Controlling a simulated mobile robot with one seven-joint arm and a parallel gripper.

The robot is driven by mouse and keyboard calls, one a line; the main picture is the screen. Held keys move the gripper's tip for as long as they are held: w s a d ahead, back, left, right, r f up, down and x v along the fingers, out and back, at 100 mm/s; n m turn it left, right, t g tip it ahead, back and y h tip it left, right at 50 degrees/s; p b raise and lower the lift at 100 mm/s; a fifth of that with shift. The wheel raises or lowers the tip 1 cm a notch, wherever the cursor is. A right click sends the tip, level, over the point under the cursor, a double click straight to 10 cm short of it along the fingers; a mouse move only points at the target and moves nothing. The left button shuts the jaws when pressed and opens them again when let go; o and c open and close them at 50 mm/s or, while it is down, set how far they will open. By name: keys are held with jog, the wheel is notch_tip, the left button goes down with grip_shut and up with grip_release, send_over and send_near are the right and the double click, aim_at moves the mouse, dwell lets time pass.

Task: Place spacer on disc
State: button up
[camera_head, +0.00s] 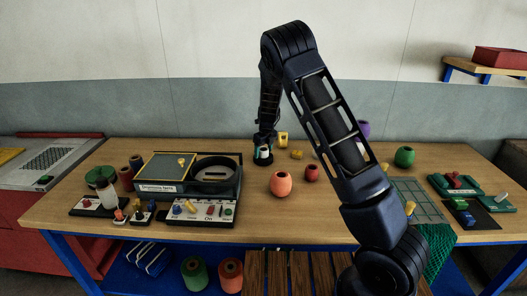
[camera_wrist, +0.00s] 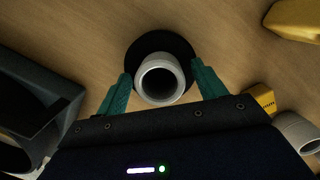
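A white ring-shaped spacer (camera_wrist: 155,58) stands upright on a black round disc (camera_wrist: 162,41) in the wrist view, set toward the disc's near side. My gripper (camera_wrist: 160,70) has its two teal fingers on either side of the spacer. Narrow gaps show between the fingers and the ring, so the gripper looks open around it. In the head view my gripper (camera_head: 264,148) points down at the back middle of the table, with the white spacer (camera_head: 264,152) small between its fingers. The disc's near part is hidden by the spacer.
A yellow block (camera_wrist: 294,18) and another white ring (camera_wrist: 298,131) lie at the right of the wrist view. A dark machine (camera_wrist: 38,95) stands at left.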

aim_at(266, 158)
notch_tip(266, 158, up, 12)
jog(key=s+d, duration=0.1)
jog(key=shift+s+d+r, duration=0.15)
jog(key=shift+d, duration=0.05)
dwell(0.5)
jog(key=s+d+r+n+t+y, duration=0.1)
jog(key=s+d+r+n+y, duration=0.1)
jog(key=s+d+r+n, duration=1.45)
jog(key=s+d+n+h, duration=0.1)
jog(key=s+d+n, duration=0.2)
jog(key=s, duration=0.5)
jog(key=s+d+n+t+h, duration=0.1)
jog(key=s+d+n, duration=0.3)
jog(key=s, duration=0.5)
jog(key=s+d+r+n+t+h, duration=0.1)
jog(key=s+d+n, duration=0.2)
jog(key=s+d, duration=0.4)
jog(key=shift+s, duration=1.05)
jog(key=shift+n, duration=0.25)
